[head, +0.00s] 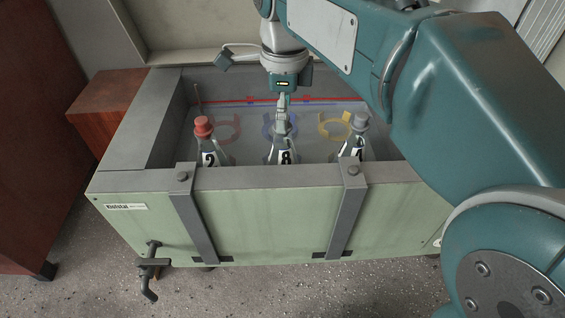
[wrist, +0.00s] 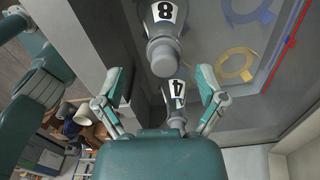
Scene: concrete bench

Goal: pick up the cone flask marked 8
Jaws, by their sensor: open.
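The cone flask marked 8 (head: 284,152) stands upright in the middle of a row in the grey trough, with the trough's front wall hiding its lower part. In the wrist view the same flask (wrist: 164,22) has a grey stopper and a white label with a black 8. My gripper (head: 283,108) is just above this flask in the head view and covers its top. In the wrist view my gripper (wrist: 158,82) has its two fingers spread wide, with nothing held. The stopper of the 8 flask shows just beyond and between the fingertips; contact is not visible.
A red-stoppered flask marked 2 (head: 209,148) stands left and a grey-stoppered flask (head: 357,143) right. A flask labelled 4 (wrist: 177,92) shows between the fingers. Red (head: 229,127), blue (head: 268,126) and yellow (head: 335,122) rings lie behind. The trough's front wall (head: 265,178) stands close.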

